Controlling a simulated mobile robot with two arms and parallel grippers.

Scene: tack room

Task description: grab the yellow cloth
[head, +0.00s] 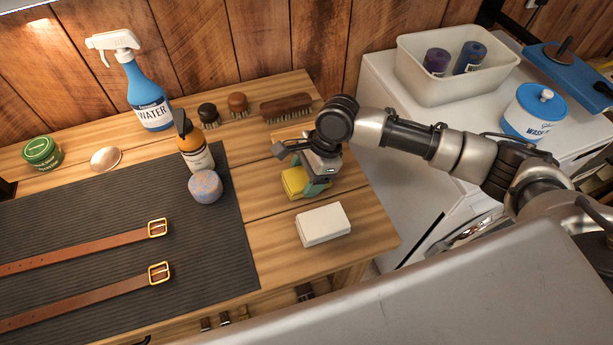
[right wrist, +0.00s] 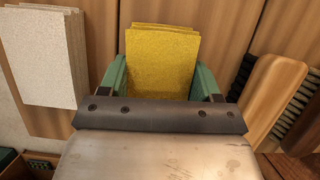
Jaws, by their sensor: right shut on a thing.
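The yellow cloth (head: 294,181) is a small folded stack at the right part of the wooden bench top. My right gripper (head: 306,186) reaches over it from the right and is shut on it. In the right wrist view the yellow cloth (right wrist: 162,62) sits between the two green fingers (right wrist: 163,82), one on each side. I cannot tell whether it touches the bench or is slightly above it. My left gripper is in neither view.
A white folded cloth stack (head: 323,224) lies just in front of the gripper. A long brush (head: 287,108) lies behind. An amber bottle (head: 194,148) and a round sponge (head: 206,187) stand left, on the dark mat (head: 100,225) with belts (head: 90,247).

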